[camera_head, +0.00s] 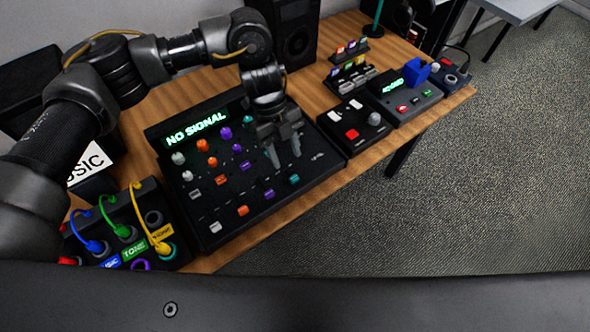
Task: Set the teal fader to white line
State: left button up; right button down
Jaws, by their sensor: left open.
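The black mixer (292,202) lies on the wooden table with a lit "NO SIGNAL" display (196,130). The teal fader (294,180) is a small cap at the right end of the mixer's front row of caps. A white line beside it is too small to make out. My left gripper (286,160) points down over the right part of the mixer, just behind the teal fader. Its two fingers are apart with nothing seen between them. It appears apart from the fader cap. The fingers hide part of the mixer's right column. My right gripper is not in view.
White, orange and purple fader caps (242,210) sit left of the teal one, with colored knobs (203,145) behind. A cable box (130,235) stands at left. A box with red and white buttons (354,125) is close on the right. The table's front edge is near.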

aim_at(294, 177)
pick_arm(q)
jog(key=x, duration=0.6)
jog(key=shift+s+d+f+p, duration=0.1)
jog(key=shift+d+f+p, duration=0.15)
jog(key=shift+f+p, duration=0.1)
grip_shut()
